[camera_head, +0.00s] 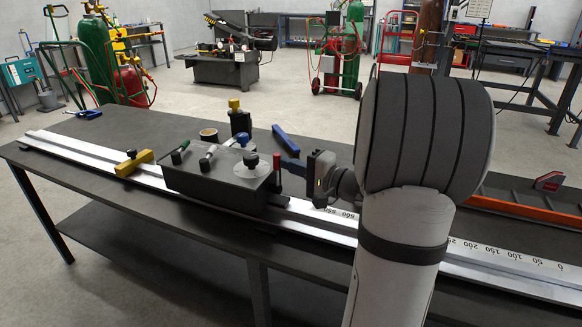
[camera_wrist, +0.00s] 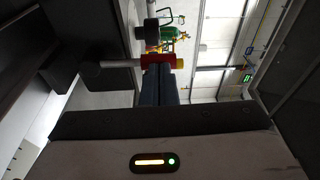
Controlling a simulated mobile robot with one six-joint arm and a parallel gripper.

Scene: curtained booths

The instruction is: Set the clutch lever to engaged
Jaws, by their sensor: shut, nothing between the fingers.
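A dark machine carriage (camera_head: 215,183) sits on the long pale rail. It bears a green-handled lever (camera_head: 180,151), a grey-handled lever (camera_head: 207,156), a blue knob (camera_head: 242,139), a round dial with a black knob (camera_head: 251,160) and an upright red-handled lever (camera_head: 277,161) at its right end. No label shows which is the clutch lever. My gripper (camera_head: 294,166) is just right of the red handle, its fingers pointing at the carriage. In the wrist view the shut fingers (camera_wrist: 160,82) end at a red piece (camera_wrist: 158,60); whether they touch it is unclear.
The rail with a printed scale (camera_head: 487,248) runs along the dark bench (camera_head: 75,145). A yellow stop block (camera_head: 134,163) sits on it, left of the carriage. A blue bar (camera_head: 286,140) lies behind the carriage. An orange bar (camera_head: 520,211) is at right.

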